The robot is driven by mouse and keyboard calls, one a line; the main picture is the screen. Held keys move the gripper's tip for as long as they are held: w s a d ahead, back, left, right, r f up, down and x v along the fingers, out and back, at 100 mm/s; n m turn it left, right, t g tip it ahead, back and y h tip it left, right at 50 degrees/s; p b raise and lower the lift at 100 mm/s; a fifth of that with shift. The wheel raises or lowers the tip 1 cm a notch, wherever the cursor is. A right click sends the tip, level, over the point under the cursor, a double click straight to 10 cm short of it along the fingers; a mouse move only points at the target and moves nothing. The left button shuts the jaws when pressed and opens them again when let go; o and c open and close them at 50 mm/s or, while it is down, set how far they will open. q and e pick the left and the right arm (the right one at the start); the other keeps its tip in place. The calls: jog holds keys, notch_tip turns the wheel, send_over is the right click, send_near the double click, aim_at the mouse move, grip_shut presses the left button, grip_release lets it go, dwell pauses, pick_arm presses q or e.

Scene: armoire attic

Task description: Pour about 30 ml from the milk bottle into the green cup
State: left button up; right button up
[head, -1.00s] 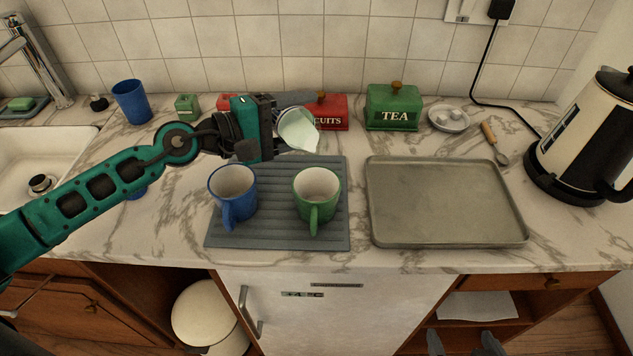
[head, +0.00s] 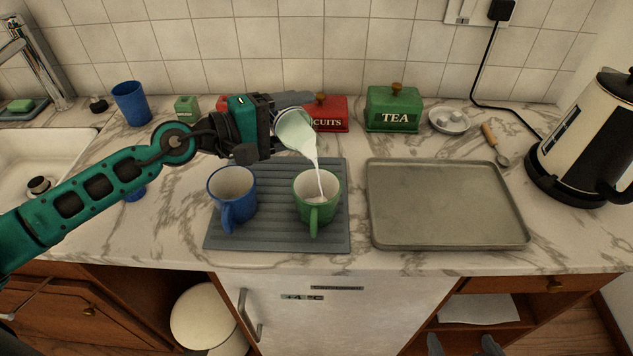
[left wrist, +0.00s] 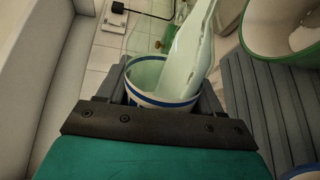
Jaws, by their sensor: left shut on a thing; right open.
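The milk bottle (head: 295,131) is gripped by my left gripper (head: 278,122), tilted mouth down to the right above the green cup (head: 317,205). A white stream of milk (head: 319,175) runs from its mouth into the cup. The cup stands upright on the grey ribbed mat (head: 276,240), with some white inside. In the left wrist view, the bottle (left wrist: 160,100) shows a blue-striped rim between the fingers, and the green cup (left wrist: 262,45) is at the upper right. My right gripper (head: 463,346) shows only fingertips at the bottom edge, apart and empty.
A blue mug (head: 232,195) stands on the mat left of the green cup. A metal tray (head: 445,205) lies to the right. Behind are a red biscuits tin (head: 328,115) and a green tea tin (head: 393,110). A kettle (head: 588,140) stands far right.

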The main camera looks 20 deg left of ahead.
pick_arm(q)
jog(key=shift+w+a, duration=0.35)
jog(key=shift+a, duration=0.25)
jog(key=shift+w+a, duration=0.15)
dwell(1.2)
jog(key=shift+a+r, duration=0.1)
jog(key=shift+r, duration=0.15)
jog(key=r+n+p, duration=0.1)
jog(key=n+p, duration=0.1)
jog(key=p, duration=0.1)
jog(key=shift+s+d+f+n+h+b, duration=0.3)
jog(key=shift+n+h+b, duration=0.1)
jog(key=shift+n+b, duration=0.35)
jog(key=shift+d+n, duration=0.1)
jog(key=shift+n, duration=0.25)
jog(key=shift+s+d+r+n, duration=0.1)
jog(key=shift+s+d+n, duration=0.15)
jog(key=shift+n, duration=0.35)
